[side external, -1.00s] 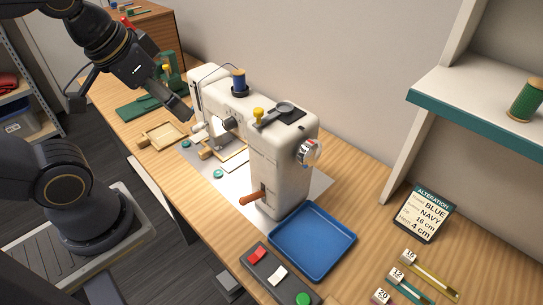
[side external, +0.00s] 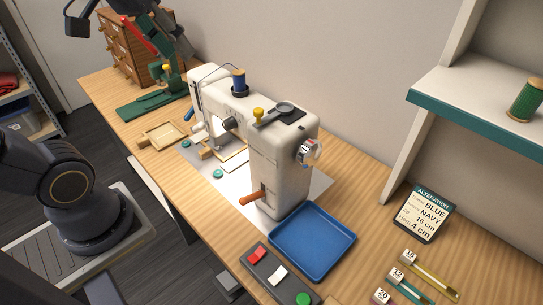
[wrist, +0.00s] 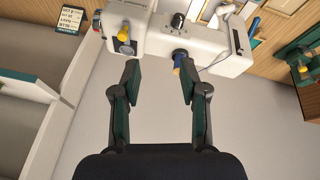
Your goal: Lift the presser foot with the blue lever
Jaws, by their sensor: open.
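The white sewing machine (side external: 278,165) stands on the wooden table, and its head end points left. The blue lever (side external: 188,115) shows at the head's left end. The presser foot is too small to make out under the head. My gripper (side external: 181,44) is at the top of the side view, above and behind the machine's head, apart from the lever. In the wrist view my gripper (wrist: 160,70) is open and empty, with its two fingers wide apart. The machine's top (wrist: 150,35) and blue thread spool (wrist: 178,60) lie beyond the fingertips.
A wooden frame (side external: 164,135) and green stand (side external: 150,105) are left of the head. A spool sits on the machine's top.

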